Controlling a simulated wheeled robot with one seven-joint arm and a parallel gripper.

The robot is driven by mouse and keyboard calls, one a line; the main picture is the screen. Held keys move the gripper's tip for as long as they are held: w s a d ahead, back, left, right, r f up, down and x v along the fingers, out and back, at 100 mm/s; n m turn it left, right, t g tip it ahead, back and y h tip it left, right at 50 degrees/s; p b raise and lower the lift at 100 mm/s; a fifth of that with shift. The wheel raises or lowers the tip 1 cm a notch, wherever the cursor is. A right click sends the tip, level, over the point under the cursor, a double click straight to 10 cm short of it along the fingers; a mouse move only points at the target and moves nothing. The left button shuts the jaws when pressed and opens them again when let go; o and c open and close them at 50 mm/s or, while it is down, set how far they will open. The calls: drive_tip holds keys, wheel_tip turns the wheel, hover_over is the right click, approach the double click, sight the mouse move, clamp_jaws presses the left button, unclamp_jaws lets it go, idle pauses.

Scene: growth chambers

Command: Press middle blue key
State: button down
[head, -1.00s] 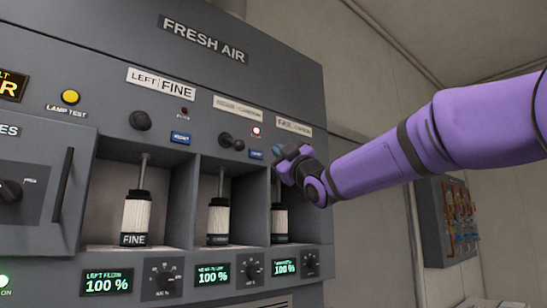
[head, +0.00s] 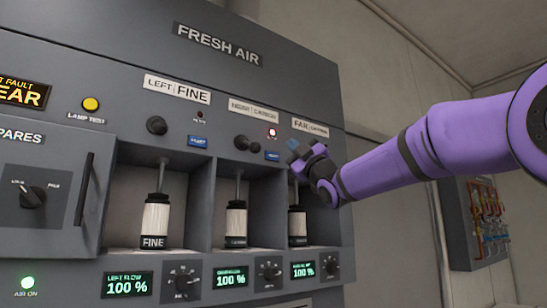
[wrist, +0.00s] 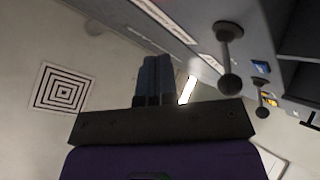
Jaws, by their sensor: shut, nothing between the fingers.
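The middle blue key (head: 272,155) is a small blue rectangle on the grey FRESH AIR panel, below a lit red lamp (head: 272,133) and right of the middle black knob (head: 241,143). Another blue key (head: 197,141) sits to the left, under the LEFT FINE label. My gripper (head: 294,148) appears just right of the middle key in the head view, its blue fingers together and empty. I cannot tell its distance from the panel. The far bay's key is not visible. In the wrist view the shut fingers (wrist: 153,80) point up the picture.
Below the keys are three open bays with filter cylinders (head: 236,222) and green displays (head: 230,277). Black knobs (wrist: 229,50) stick out from the panel in the wrist view. A wall box with pipes (head: 475,222) hangs at the right.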

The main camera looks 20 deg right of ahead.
drive_tip(key=shift+w+a, duration=0.3)
drive_tip(key=shift+w, duration=0.7)
drive_tip(key=shift+w+a, duration=0.35)
drive_tip(key=shift+w, duration=0.7)
drive_tip(key=shift+w+a, duration=0.3)
drive_tip(key=shift+w, duration=0.7)
drive_tip(key=shift+w, duration=0.1)
drive_tip(key=shift+w+a, duration=0.15)
drive_tip(key=shift+w, duration=0.2)
drive_tip(key=shift+w+a, duration=0.15)
drive_tip(key=shift+w, duration=0.15)
idle(0.4)
drive_tip(key=shift+s, duration=0.1)
drive_tip(key=shift+s+d, duration=0.3)
drive_tip(key=shift+s, duration=0.3)
drive_tip(key=s, duration=0.1)
drive_tip(key=s+d, duration=0.1)
drive_tip(key=s, duration=0.2)
drive_tip(key=shift+s+d, duration=0.25)
drive_tip(key=shift+s, duration=0.15)
idle(0.3)
